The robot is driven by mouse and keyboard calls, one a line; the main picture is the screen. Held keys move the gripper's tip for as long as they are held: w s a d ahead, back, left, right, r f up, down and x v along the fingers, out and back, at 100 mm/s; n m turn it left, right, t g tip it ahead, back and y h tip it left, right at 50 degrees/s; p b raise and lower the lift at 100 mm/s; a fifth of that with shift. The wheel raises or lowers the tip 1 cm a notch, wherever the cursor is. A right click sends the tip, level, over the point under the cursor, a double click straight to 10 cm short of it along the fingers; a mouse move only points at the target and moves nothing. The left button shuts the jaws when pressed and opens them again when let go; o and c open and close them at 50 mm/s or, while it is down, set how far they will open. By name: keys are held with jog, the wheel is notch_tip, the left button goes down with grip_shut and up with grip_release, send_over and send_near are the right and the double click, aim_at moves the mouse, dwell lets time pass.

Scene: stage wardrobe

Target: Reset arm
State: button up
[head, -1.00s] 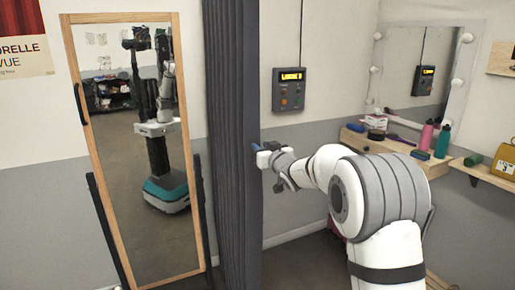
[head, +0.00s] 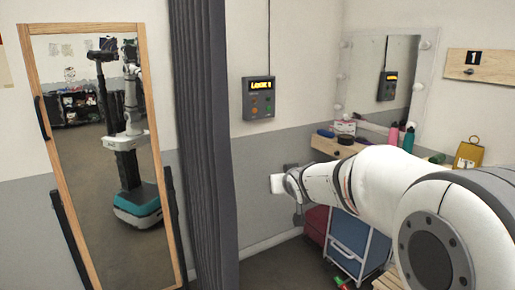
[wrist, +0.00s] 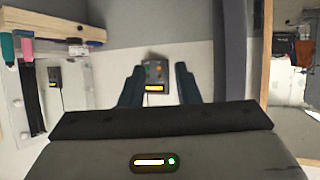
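My gripper (wrist: 157,85) shows in the wrist view with its two dark blue fingers apart and nothing held between them. The grey wall control box (wrist: 153,73) appears beyond the fingers, in the gap between them, apart from the gripper. In the head view my arm reaches in from the right, and its end is left of the shelf, below the control box (head: 259,98). The fingers are not clear in that view. The box has a lit yellow display and small coloured buttons.
A dark curtain (head: 205,150) hangs left of my arm's end, beside a wood-framed standing mirror (head: 92,230).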

jog(key=s+d+f+g, duration=0.2)
jog(key=s+f+g, duration=0.1)
jog(key=s, duration=0.8)
jog(key=s+d+f+m+g+h, duration=0.1)
jog(key=s+d+f+g, duration=0.2)
jog(key=s, duration=0.9)
jog(key=s+d+f+m+g, duration=0.1)
jog(key=s+d+f+g, duration=0.1)
jog(key=s, duration=0.9)
notch_tip(320, 180, down, 3)
jog(key=shift+s+d+r+g+h, duration=0.1)
jog(key=shift+s+d+g+h, duration=0.25)
jog(key=shift+g, duration=0.35)
jog(key=shift+w, duration=0.15)
